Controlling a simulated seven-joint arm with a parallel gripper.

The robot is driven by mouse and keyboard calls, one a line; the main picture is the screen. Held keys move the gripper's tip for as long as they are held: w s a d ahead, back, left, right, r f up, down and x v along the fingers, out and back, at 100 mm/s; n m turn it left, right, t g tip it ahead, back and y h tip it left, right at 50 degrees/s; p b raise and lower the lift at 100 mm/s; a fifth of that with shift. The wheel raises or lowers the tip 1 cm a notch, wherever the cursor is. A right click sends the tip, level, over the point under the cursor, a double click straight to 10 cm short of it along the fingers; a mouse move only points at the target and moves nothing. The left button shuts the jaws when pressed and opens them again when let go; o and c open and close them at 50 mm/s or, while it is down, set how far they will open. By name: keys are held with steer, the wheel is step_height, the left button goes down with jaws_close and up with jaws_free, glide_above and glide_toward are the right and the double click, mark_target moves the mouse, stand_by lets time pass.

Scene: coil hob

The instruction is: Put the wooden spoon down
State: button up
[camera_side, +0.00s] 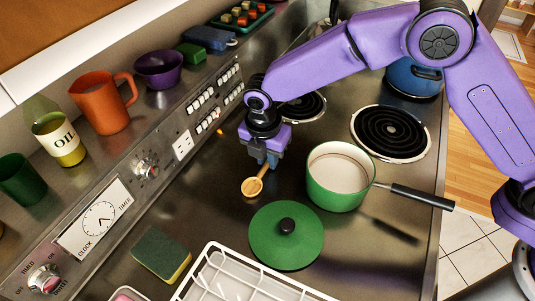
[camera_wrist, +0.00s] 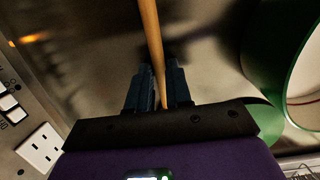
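The wooden spoon (camera_side: 252,187) is in my gripper (camera_side: 265,158), with its bowl showing below the fingers in the side view. In the wrist view its handle (camera_wrist: 151,38) runs up from between the two fingertips (camera_wrist: 160,88), which press close on both sides. My gripper is shut on the handle. The spoon is over the bare metal hob top, left of the green pot. I cannot tell whether its bowl touches the surface. Part of the handle is hidden by the fingers.
A green pot (camera_side: 327,195) with a black handle stands to the right. Its green lid (camera_side: 267,247) lies in front. A sponge (camera_side: 160,254) and a white rack (camera_side: 215,253) are nearer. Coil burners (camera_side: 391,131) lie behind. The metal top left of the spoon is clear.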

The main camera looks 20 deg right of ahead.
mark_target(266, 168)
steer(key=shift+o, duration=1.3)
step_height(266, 168, up, 12)
steer(key=s+a, duration=0.1)
steer(key=shift+s+r, duration=0.15)
steer(key=shift+s, duration=0.05)
steer(key=shift+a, duration=0.1)
steer(key=s+d+m, duration=0.7)
steer(key=s+d, duration=0.6)
steer(key=d, duration=0.4)
steer(key=s+d+m+g+y, duration=0.1)
steer(key=s+d+m, duration=0.6)
steer(key=s+d, duration=0.6)
steer(key=d, duration=0.4)
steer(key=shift+s+r+y, duration=0.25)
steer(key=shift+s+y, duration=0.05)
steer(key=shift+s, duration=0.1)
